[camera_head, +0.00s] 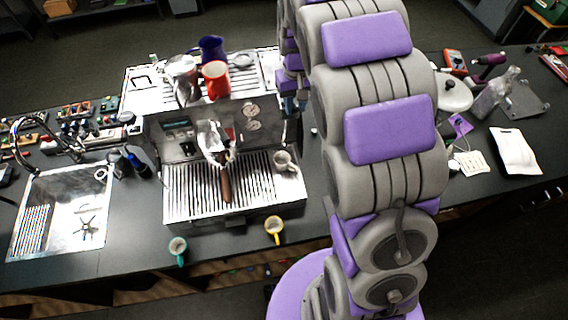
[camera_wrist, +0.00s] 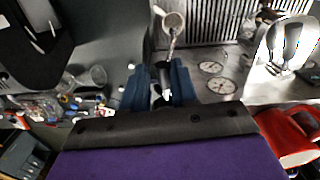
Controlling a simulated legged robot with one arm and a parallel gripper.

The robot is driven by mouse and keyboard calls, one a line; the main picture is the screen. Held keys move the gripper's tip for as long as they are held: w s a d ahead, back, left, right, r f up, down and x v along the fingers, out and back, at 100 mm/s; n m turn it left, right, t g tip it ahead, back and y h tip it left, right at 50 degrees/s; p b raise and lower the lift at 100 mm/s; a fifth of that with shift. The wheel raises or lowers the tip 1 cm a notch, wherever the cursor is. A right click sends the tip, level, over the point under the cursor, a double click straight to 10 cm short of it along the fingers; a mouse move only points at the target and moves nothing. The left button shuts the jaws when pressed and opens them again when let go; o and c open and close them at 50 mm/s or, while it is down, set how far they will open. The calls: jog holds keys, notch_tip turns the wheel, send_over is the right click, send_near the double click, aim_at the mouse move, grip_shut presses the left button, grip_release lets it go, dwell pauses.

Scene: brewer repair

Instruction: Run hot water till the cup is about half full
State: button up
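The cup (camera_head: 285,160) is light-coloured and stands at the right end of the espresso machine's slatted drip tray (camera_head: 182,200). In the wrist view the cup (camera_wrist: 174,20) shows at the top, with a thin pale spout or stream (camera_wrist: 172,44) leading to its mouth; I cannot tell which. The water level is not readable. My gripper (camera_wrist: 160,78) has its two blue fingers close together around a dark knob or lever (camera_wrist: 162,72) on the espresso machine (camera_head: 180,130); it looks shut on it. In the head view my arm hides most of the gripper.
Pressure gauges (camera_wrist: 211,67) sit beside my fingers. A red jug (camera_head: 215,80) and a blue jug (camera_head: 211,49) stand on top of the machine. A green mug (camera_head: 178,247) and a yellow mug (camera_head: 273,228) stand at the counter's front. A sink (camera_head: 68,218) lies left.

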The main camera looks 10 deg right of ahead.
jog(key=d+n, duration=0.1)
jog(key=n, duration=0.2)
jog(key=w+d+n, duration=0.1)
jog(key=d+n, duration=0.1)
jog(key=n, duration=0.1)
jog(key=w+d+n, duration=0.1)
jog(key=n, duration=0.2)
jog(key=shift+d, duration=0.15)
dwell(0.4)
jog(key=shift+b, duration=0.3)
dwell(4.2)
jog(key=shift+s+a+m+b, duration=0.4)
jog(key=shift+a+m, duration=0.45)
jog(key=shift+m, duration=0.85)
jog(key=shift+s+a+m+b, duration=0.45)
jog(key=shift+a+m, duration=0.35)
jog(key=shift+m, duration=0.9)
jog(key=shift+s+a+m+b, duration=0.4)
jog(key=shift+a+m, duration=0.45)
jog(key=shift+m, duration=0.85)
jog(key=shift+o, duration=0.2)
jog(key=o, duration=0.4)
jog(key=shift+c, duration=0.2)
